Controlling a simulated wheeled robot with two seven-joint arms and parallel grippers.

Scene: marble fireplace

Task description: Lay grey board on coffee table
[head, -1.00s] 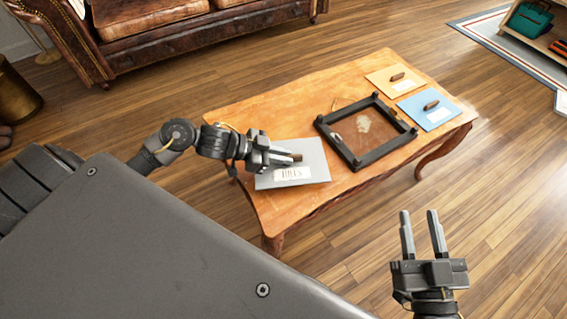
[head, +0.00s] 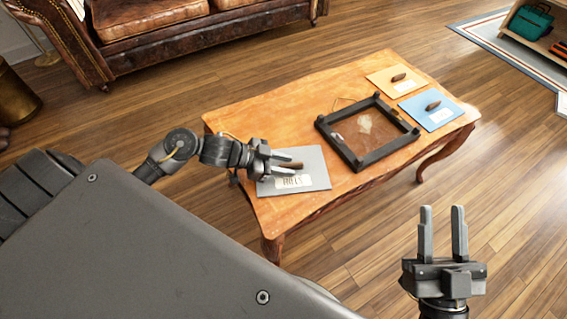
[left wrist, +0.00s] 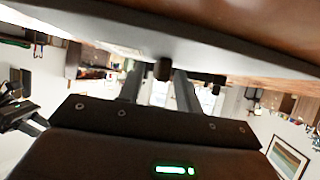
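The grey board (head: 316,180) lies flat on the near left end of the wooden coffee table (head: 262,118). It has a white label with dark letters and a small brown handle (head: 296,165). My left gripper (head: 284,162) is over the board, its fingers open on either side of the handle. In the left wrist view the board (left wrist: 230,55) spans the top, and the handle (left wrist: 162,70) sits between the fingers with gaps on both sides. My right gripper (head: 441,212) is open and empty, in front of the table over the floor.
A dark frame (head: 350,158) with corner posts stands mid-table, right of the grey board. A yellow board (head: 382,82) and a blue board (head: 420,108), each with a brown handle, lie at the right end. A leather sofa (head: 180,35) is behind.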

